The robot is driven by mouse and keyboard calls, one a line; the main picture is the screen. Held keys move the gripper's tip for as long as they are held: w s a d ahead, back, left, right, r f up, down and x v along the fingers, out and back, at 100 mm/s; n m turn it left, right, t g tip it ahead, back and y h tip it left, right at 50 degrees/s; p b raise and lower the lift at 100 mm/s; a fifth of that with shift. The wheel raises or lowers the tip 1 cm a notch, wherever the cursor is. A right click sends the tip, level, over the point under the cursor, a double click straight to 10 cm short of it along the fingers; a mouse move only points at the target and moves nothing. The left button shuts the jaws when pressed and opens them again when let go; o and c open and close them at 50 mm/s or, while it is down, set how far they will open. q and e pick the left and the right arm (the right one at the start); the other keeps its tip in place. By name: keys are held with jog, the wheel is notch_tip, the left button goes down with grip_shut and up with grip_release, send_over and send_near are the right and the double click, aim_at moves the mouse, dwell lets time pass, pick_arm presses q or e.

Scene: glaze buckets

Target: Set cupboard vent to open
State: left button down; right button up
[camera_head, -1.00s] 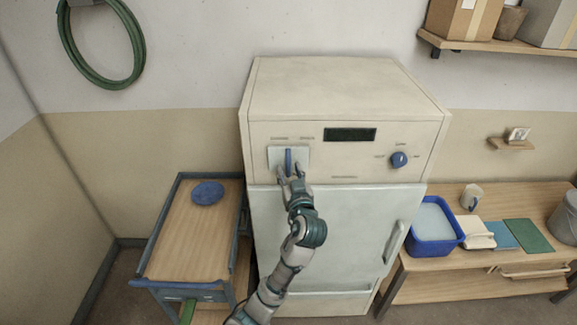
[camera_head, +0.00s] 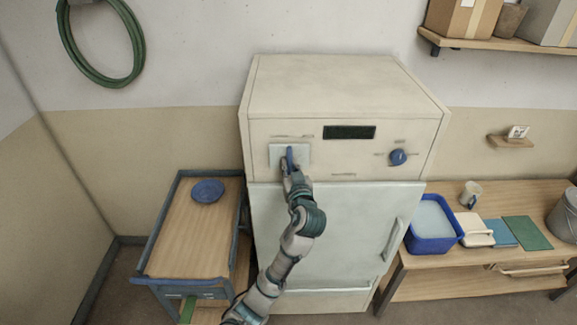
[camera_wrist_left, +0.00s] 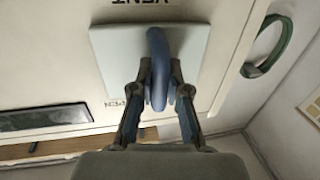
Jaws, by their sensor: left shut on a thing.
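The cupboard (camera_head: 345,95) is a cream cabinet with a pale door below. On its upper front panel is a light vent plate (camera_head: 275,155) with a blue vent lever (camera_head: 290,154), which stands roughly upright. In the left wrist view the lever (camera_wrist_left: 157,50) shows as a curved blue handle on the plate (camera_wrist_left: 115,55), with the word VENT partly visible beside it. My left gripper (camera_head: 290,170) is at the lever; in the left wrist view its fingers (camera_wrist_left: 159,92) are shut on the lever from both sides. My right gripper is not in view.
A dark display (camera_head: 349,133) and a blue knob (camera_head: 398,157) are on the same panel. A trolley (camera_head: 165,245) with a blue dish (camera_head: 207,191) stands at the left. A bench (camera_head: 440,283) with a blue tub (camera_head: 433,246) stands at the right.

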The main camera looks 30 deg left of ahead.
aim_at(314, 156)
pick_arm(q)
jog(key=w+d, duration=0.1)
jog(key=d, duration=0.1)
jog(key=w+d+b, duration=0.1)
jog(key=d, duration=0.1)
jog(key=w+d, duration=0.2)
jog(key=d, duration=0.1)
jog(key=shift+w, duration=0.1)
jog(key=shift+a, duration=0.25)
jog(key=c, duration=1.5)
grip_release()
jog(key=shift+c, duration=0.2)
jog(key=o, duration=0.4)
jog(key=shift+w+d+f, duration=0.1)
jog(key=shift+w+d, duration=0.1)
jog(key=shift+d, duration=0.1)
jog(key=v, duration=1.2)
jog(key=shift+d, duration=0.3)
